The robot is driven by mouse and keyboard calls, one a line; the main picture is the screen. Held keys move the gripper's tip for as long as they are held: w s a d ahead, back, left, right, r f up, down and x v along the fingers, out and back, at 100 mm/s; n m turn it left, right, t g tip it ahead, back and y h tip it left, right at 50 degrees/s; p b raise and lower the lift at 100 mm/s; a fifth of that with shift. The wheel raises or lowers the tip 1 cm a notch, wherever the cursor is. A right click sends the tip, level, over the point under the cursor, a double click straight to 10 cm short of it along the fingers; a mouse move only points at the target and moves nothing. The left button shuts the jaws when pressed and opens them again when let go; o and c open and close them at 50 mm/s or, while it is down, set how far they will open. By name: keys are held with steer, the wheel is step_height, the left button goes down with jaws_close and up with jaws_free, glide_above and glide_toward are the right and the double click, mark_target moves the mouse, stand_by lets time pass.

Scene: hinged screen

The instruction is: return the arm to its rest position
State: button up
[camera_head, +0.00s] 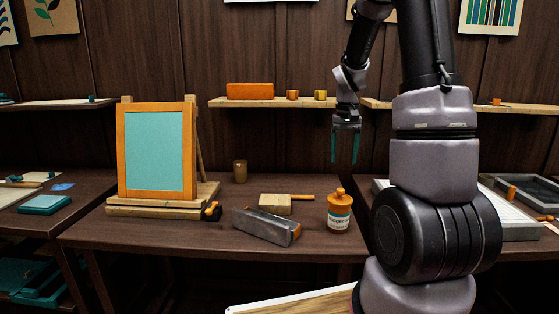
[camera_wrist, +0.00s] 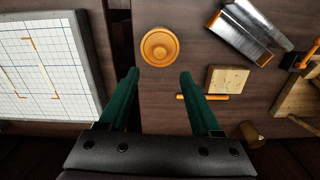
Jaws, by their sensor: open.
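My gripper (camera_head: 345,147) hangs pointing down in the head view, above the back right part of the middle table. Its two green fingers are apart with nothing between them. In the wrist view my gripper (camera_wrist: 158,82) is also open and empty, with the tabletop below. The hinged screen (camera_head: 157,150), an orange frame with a teal panel, stands upright on its wooden base at the left of the table. My arm covers part of the right side in the head view.
An orange-capped bottle (camera_head: 339,212), a metal scoop-like tool (camera_head: 266,226), a wooden block (camera_head: 275,204) and a small cup (camera_head: 240,171) stand on the table (camera_head: 160,235). A wall shelf (camera_head: 270,102) is behind. A gridded board (camera_wrist: 40,70) lies left in the wrist view.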

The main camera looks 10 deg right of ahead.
steer(key=s+a+r+t+y, duration=0.1)
steer(key=s+a+r+t, duration=0.2)
steer(key=s+a+r, duration=0.3)
steer(key=s+a+r+t+y, duration=0.1)
steer(key=s+a+r+t, duration=0.3)
steer(key=s+a+r, duration=0.3)
steer(key=s+r, duration=0.5)
steer(key=s, duration=0.1)
steer(key=shift+s+a, duration=0.2)
steer(key=shift+s, duration=0.1)
